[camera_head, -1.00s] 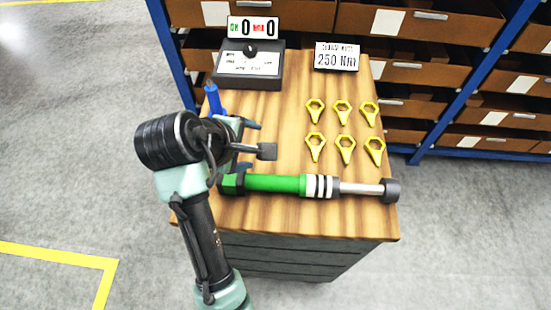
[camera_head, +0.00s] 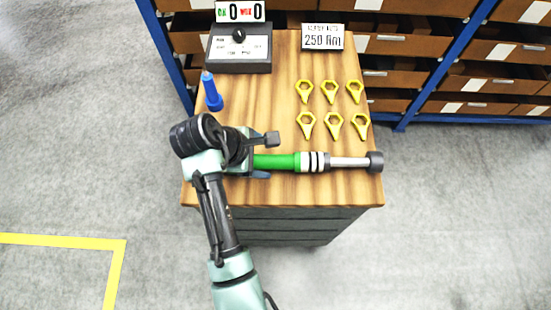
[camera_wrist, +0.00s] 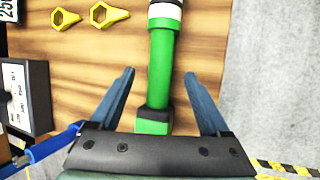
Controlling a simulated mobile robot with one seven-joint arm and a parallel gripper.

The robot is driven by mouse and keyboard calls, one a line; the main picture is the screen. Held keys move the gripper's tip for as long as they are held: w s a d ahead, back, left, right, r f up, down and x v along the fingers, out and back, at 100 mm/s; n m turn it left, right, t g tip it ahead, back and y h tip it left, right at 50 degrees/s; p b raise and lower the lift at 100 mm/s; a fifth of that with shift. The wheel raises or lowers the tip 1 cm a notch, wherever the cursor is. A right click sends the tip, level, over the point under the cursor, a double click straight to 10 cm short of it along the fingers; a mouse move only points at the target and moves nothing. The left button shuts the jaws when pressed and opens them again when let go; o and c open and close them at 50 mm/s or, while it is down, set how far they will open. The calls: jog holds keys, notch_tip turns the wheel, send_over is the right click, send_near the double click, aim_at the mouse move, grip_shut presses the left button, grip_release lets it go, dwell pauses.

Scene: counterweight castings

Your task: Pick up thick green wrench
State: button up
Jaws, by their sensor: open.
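The thick green wrench (camera_head: 276,162) lies on the wooden top of the cabinet, near its front edge. It has black and white bands and a grey shaft ending in a dark knob at the right. In the wrist view its green handle and block-shaped end (camera_wrist: 157,100) lie between the two blue fingers. My gripper (camera_head: 266,157) is over the left end of the wrench in the head view, hiding that end. In the wrist view my gripper (camera_wrist: 158,88) is open, with a finger on each side of the handle and a gap to both.
Several yellow hexagonal tags (camera_head: 332,91) lie behind the wrench. A blue-handled tool (camera_head: 212,92) lies at the left of the wooden top (camera_head: 285,187). A dark control box (camera_head: 240,52) and a 250 Nm sign (camera_head: 322,37) stand at the back. Shelves with brown bins (camera_head: 400,45) are behind.

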aim_at(273, 161)
jog(key=shift+p+x, duration=0.3)
jog(key=shift+x, duration=2.25)
jog(key=shift+s+d+f, duration=0.1)
jog(key=shift+d, duration=0.05)
jog(key=shift+f, duration=0.1)
grip_shut()
